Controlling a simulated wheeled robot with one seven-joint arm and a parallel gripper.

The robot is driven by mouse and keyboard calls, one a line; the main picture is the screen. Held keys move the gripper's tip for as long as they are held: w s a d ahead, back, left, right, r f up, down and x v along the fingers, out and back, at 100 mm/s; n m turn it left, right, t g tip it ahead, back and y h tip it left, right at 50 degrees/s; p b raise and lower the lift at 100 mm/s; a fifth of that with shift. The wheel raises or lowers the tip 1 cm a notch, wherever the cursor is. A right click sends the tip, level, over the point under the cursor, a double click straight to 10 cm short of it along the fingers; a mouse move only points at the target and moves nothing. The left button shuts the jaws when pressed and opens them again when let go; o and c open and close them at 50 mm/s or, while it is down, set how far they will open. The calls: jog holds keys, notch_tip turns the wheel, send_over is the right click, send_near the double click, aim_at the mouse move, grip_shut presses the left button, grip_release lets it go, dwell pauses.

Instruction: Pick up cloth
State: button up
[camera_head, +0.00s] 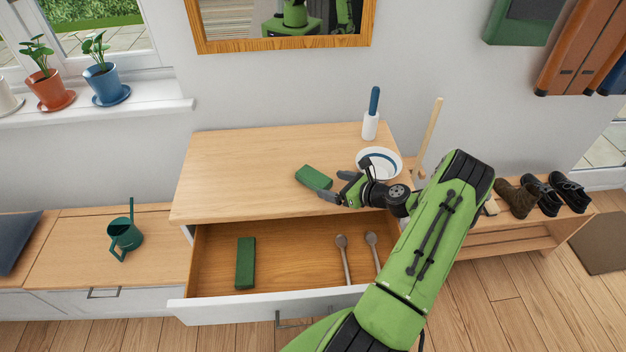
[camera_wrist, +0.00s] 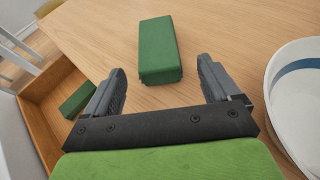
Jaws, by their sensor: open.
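A green, block-shaped thing that looks like a folded cloth (camera_head: 314,178) lies on top of the wooden dresser. It also shows in the wrist view (camera_wrist: 158,48), ahead of the fingers. A second green block of similar look (camera_head: 245,263) lies in the open drawer, and shows at the left of the wrist view (camera_wrist: 77,101). I cannot tell for sure which is cloth. My gripper (camera_head: 338,186) is open and empty just right of the green block on the dresser top. In the wrist view, my spread fingers (camera_wrist: 162,72) point towards that block, with its near end close to the gap.
A white bowl with a blue band (camera_head: 379,161) stands close to my gripper's right. A blue-handled brush in a white holder (camera_head: 371,115) stands behind it. The drawer (camera_head: 215,309) is open with two spoons (camera_head: 343,258). The dresser top's left half (camera_head: 235,165) is clear.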

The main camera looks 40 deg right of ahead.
aim_at(325, 182)
jog(key=x, duration=0.5)
jog(key=shift+w, duration=0.15)
